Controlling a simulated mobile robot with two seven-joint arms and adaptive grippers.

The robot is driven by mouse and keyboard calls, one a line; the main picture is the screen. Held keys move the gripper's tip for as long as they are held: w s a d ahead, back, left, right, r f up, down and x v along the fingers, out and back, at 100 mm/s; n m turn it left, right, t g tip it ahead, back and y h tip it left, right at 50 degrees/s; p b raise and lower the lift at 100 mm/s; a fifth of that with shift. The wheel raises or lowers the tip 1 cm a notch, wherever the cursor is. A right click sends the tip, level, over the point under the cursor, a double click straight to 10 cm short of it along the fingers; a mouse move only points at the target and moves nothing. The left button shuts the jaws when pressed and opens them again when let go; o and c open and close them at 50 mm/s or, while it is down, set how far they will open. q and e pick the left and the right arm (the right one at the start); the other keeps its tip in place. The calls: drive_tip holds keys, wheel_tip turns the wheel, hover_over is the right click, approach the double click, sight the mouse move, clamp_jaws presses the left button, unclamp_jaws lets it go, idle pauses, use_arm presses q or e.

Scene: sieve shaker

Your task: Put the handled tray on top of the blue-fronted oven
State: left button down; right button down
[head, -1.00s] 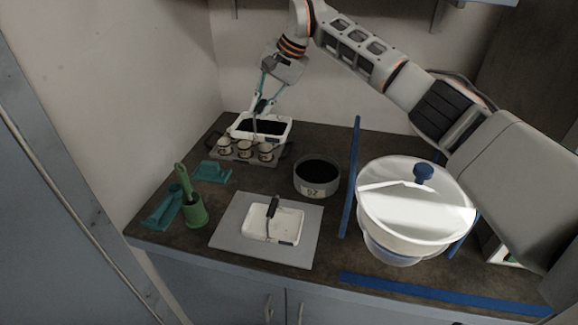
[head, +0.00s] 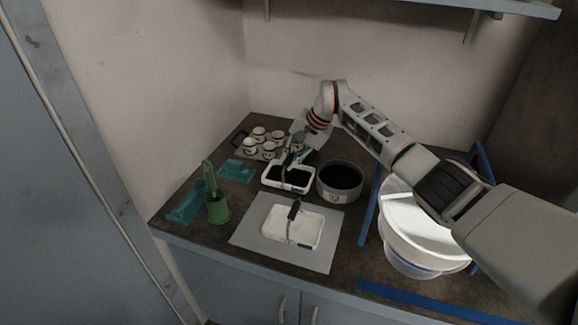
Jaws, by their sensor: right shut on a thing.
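My right gripper (head: 291,154) is shut on the upright handle of a white pan (head: 270,184) with dark contents. I cannot tell whether this pan touches the counter or hangs just above it. A second white pan (head: 291,227), empty-looking, with a dark-gripped handle, sits on a grey plate (head: 262,243) in front. A flat tray (head: 238,138) with a dark end handle stands at the back left and carries several small cups; the gripper and held pan are to its right. No blue-fronted oven is recognisable in view. My left gripper is not in view.
A round dark-filled sieve (head: 338,197) stands right of the held pan. A large white lidded bowl (head: 412,245) stands farther right, among blue strips (head: 369,212). A green holder (head: 217,210) and teal pieces (head: 188,203) are left. A shelf (head: 400,8) hangs above.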

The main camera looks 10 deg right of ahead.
sight(299, 180)
drive_tip(key=shift+f, duration=1.15)
drive_tip(key=shift+f, duration=0.15)
drive_tip(key=c, duration=2)
unclamp_jaws()
drive_tip(key=shift+c, duration=0.2)
